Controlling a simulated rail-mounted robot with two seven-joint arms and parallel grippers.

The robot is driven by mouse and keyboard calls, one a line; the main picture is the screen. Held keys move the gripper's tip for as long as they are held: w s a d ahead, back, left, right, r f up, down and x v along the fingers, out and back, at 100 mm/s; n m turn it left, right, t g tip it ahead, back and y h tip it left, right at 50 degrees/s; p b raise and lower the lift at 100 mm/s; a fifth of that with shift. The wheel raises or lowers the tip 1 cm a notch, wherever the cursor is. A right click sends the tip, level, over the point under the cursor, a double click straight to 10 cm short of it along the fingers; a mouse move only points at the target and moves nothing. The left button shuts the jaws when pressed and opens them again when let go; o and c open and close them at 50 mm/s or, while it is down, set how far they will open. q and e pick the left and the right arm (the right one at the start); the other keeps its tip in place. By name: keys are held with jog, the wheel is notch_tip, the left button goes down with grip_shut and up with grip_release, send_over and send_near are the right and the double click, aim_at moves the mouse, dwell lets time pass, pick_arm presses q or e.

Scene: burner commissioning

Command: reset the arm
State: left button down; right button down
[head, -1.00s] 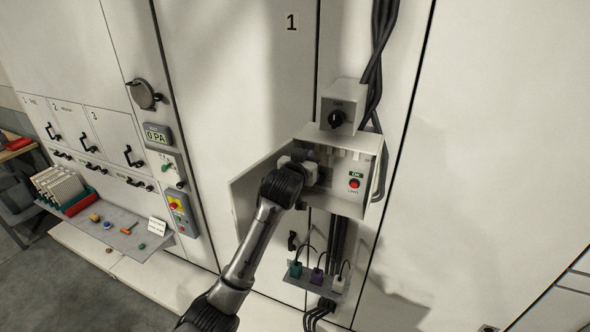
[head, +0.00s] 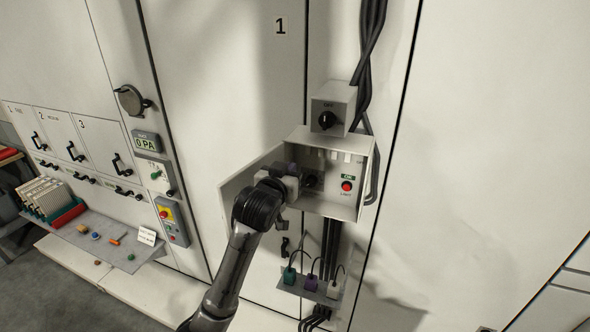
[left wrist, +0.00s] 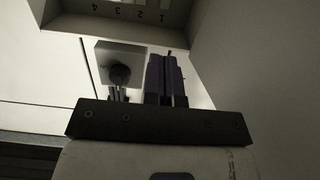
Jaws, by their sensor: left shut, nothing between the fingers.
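My left arm (head: 228,275) reaches up from the bottom of the head view to the open switch box. My left gripper (head: 292,168) is at the left side of the box opening, beside its open door. In the left wrist view its dark purplish fingers (left wrist: 167,78) are together, with nothing visible between them. The wrist view also shows a light square block with a dark round knob (left wrist: 119,74), close beside the fingers. I cannot tell whether they touch. My right gripper is in neither view.
The open box (head: 338,207) has a red button (head: 346,186) under a green label. A switch box with a black knob (head: 326,120) is above it, cables beside it. Below is a shelf with coloured plugs (head: 311,283). A grey shelf (head: 75,236) with small parts is at left.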

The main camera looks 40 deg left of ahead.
pick_arm(q)
jog(key=shift+f, duration=0.1)
jog(key=s+d+m+g+h, duration=0.1)
jog(key=s+d+m+g, duration=0.15)
jog(key=s+d, duration=0.3)
jog(key=s+d+f+m+g+h+p, duration=0.1)
jog(key=s+d+f+g+h+p, duration=0.1)
jog(key=s+d+f, duration=0.35)
jog(key=s+d+f+m+g+h+p, duration=0.1)
jog(key=s+d+f+m+p, duration=0.15)
jog(key=s+f, duration=0.6)
jog(key=s+d+f+g+p, duration=0.2)
jog(key=s+f+g, duration=0.1)
jog(key=s+f, duration=0.4)
jog(key=s+d+f+g+h+p, duration=0.1)
jog(key=s+f+g, duration=0.3)
jog(key=s+f, duration=0.4)
jog(key=s+d, duration=0.1)
jog(key=s, duration=0.5)
jog(key=shift+s+d+n+p, duration=0.25)
jog(key=shift+s+n+p, duration=0.05)
jog(key=shift+p, duration=0.1)
jog(key=shift+f, duration=0.1)
